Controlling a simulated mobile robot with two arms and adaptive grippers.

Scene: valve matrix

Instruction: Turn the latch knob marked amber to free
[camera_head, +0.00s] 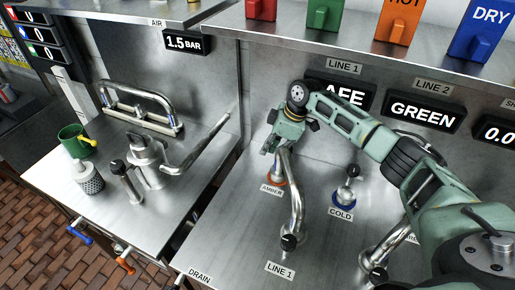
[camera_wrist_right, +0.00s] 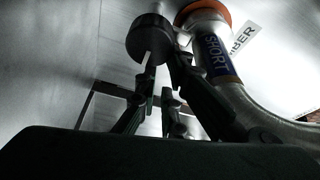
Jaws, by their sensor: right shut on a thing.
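The AMBER label (camera_head: 271,190) lies on the steel counter below an orange ring (camera_head: 277,181); the ring also shows at the top of the right wrist view (camera_wrist_right: 205,8). My right gripper (camera_head: 268,151) is just above this ring, pointing down, and hides most of the latch knob in the head view. In the right wrist view a black knob (camera_wrist_right: 149,36) on a pale stem stands at my right gripper's fingers (camera_wrist_right: 160,78), which are shut on it. My left gripper is not in view.
The bent pipe (camera_head: 297,200) runs to the LINE 1 label (camera_head: 280,270). A knob with a blue ring (camera_head: 344,198), marked COLD, stands to the right. Display panels (camera_head: 421,114) line the back wall. A green mug (camera_head: 74,140) stands on the left counter.

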